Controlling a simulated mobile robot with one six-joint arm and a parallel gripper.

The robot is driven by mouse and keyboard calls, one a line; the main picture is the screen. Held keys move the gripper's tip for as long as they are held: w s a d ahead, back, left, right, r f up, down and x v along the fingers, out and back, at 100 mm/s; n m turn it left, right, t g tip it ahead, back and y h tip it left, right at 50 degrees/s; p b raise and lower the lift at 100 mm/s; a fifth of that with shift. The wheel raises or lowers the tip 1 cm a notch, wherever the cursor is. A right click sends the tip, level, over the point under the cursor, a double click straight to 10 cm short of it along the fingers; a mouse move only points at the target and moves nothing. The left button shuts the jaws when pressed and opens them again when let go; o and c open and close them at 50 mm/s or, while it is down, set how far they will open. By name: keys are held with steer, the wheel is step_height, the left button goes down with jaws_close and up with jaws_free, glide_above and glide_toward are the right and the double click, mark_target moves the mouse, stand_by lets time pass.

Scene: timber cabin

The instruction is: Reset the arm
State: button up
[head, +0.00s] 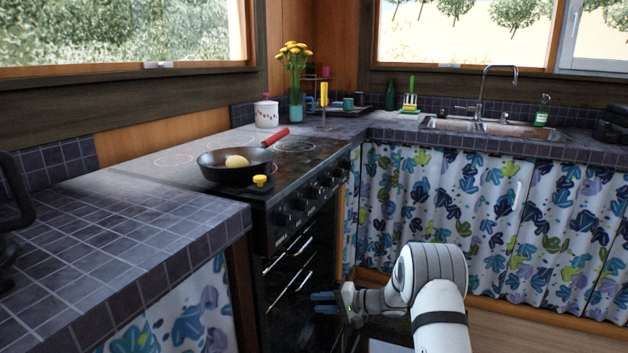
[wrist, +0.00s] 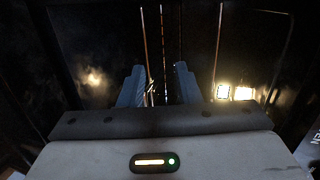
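My arm reaches in from the bottom of the head view, bent low in front of the black stove. My gripper (head: 323,302) is below the counter height, close to the dark stove front (head: 300,262). In the wrist view my gripper (wrist: 160,84) shows two blue-grey fingers set apart with a gap between them. Nothing is held between them. The dark, shiny stove front (wrist: 100,45) fills the wrist view beyond the fingers. I cannot tell whether the fingers touch it.
A black pan (head: 232,172) with a round pale item (head: 236,161) sits on the stove top, its red handle pointing back right. A tiled counter (head: 110,255) stands at left. Patterned curtains (head: 450,215) hang under the sink counter. Wooden floor (head: 510,330) is clear at lower right.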

steer(key=s+r+n+g+h+p, duration=0.1)
steer(key=s+r+h+p, duration=0.1)
steer(key=s+r+p, duration=0.6)
steer(key=s+d+r+n+g+h+p, duration=0.15)
steer(key=s+r, duration=0.25)
steer(key=r, duration=0.7)
steer(key=s+r+g+h+p, duration=0.2)
steer(key=s+r+p, duration=0.3)
steer(key=r, duration=0.5)
steer(key=s+d+r+t+h+p, duration=0.1)
steer(key=s+d+r+h+p, duration=0.3)
steer(key=s+r+p, duration=0.3)
steer(key=s+d+r+n+t+h+p, duration=0.1)
steer(key=s+d+r+h+p, duration=0.3)
steer(key=s+d+r+p, duration=0.3)
steer(key=s+r, duration=0.5)
steer(key=s, duration=0.5)
steer(key=shift+s+r+p, duration=0.3)
steer(key=shift+r, duration=0.1)
